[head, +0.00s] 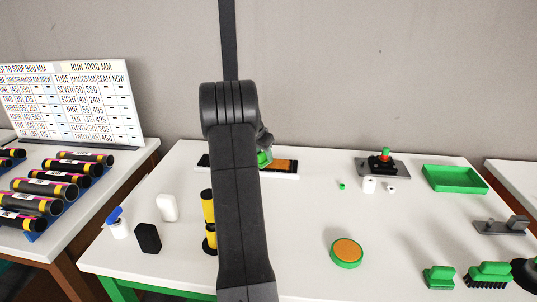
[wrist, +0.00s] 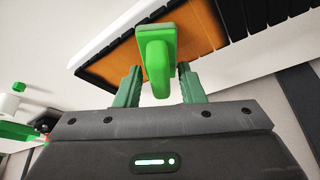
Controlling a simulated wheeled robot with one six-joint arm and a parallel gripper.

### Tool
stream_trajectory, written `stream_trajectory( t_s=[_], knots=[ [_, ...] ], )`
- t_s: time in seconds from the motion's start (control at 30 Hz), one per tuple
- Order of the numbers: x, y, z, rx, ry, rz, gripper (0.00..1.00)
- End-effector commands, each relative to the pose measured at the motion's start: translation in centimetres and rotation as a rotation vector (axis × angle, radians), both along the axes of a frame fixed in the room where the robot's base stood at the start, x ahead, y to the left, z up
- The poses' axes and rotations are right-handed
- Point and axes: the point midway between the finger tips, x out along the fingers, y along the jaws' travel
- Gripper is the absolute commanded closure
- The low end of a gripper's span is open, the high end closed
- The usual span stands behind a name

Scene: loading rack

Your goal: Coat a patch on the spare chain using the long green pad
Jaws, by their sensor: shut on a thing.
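My gripper (wrist: 159,72) is shut on the green handle of the long green pad (wrist: 156,45) in the wrist view. The pad is over the spare chain (wrist: 262,22), a row of dark slats on a white board with an orange-brown stretch (wrist: 105,62) under and around the pad. Whether the pad touches it, I cannot tell. In the head view the chain's dark and orange stretch (head: 284,165) shows at the back of the table, right of my arm. A bit of green (head: 264,158) shows there beside my arm, which hides most of the gripper.
A round green dish with an orange top (head: 347,253) stands at the front. Yellow-and-black cylinders (head: 208,208) stand just left of my arm. The table's middle right is mostly clear.

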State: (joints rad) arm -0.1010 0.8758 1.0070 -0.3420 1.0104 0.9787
Motion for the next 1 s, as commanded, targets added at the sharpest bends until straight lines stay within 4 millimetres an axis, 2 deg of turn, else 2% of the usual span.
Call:
stream_trajectory(
  t_s=[0.43,0.67,1.0],
  knots=[
    [0.6,3.0,0.1,0.001,0.001,0.002,0.83],
    [0.7,3.7,0.1,0.001,0.002,0.001,0.83],
    [1.3,6.3,0.0,0.002,0.001,0.001,0.83]
  ],
)
